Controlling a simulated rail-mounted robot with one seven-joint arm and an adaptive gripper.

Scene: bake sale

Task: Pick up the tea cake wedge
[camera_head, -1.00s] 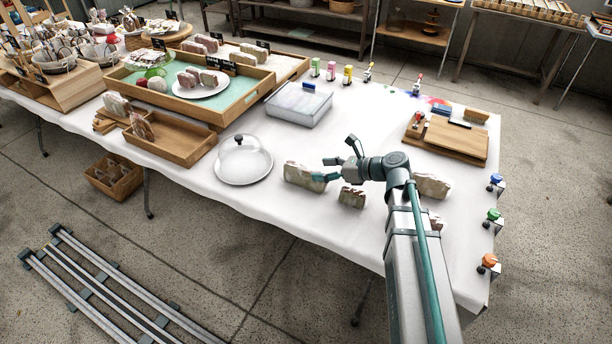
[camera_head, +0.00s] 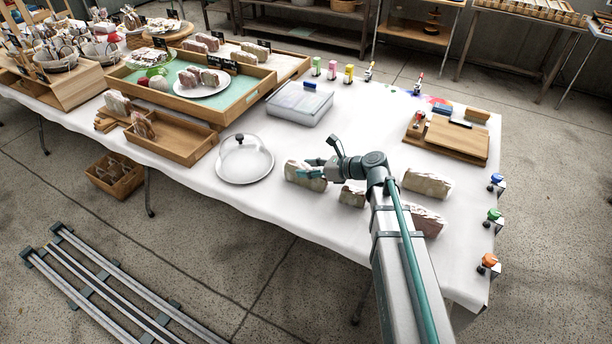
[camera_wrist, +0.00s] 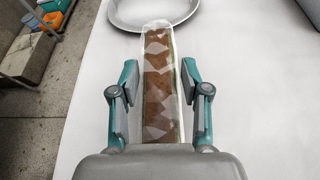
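A wrapped wedge-like piece of brown cake (camera_head: 311,185) stands on the white-clothed table, right of the glass dome. I take it for the tea cake wedge, though no label shows. In the wrist view the cake (camera_wrist: 160,95) runs lengthwise between my fingers, in a clear wrapper with pale facets. My gripper (camera_head: 305,171) is at this piece and partly hides it in the head view. In the wrist view my gripper (camera_wrist: 159,72) is open, one finger on each side of the cake, with narrow gaps showing.
A glass dome on a white plate (camera_head: 244,167) stands just left. Other wrapped pieces are close by: a small one (camera_head: 351,196), a long one (camera_head: 428,183) and one by my arm (camera_head: 430,222). A wooden tray (camera_head: 172,140) stands farther left. White cloth behind my gripper is clear.

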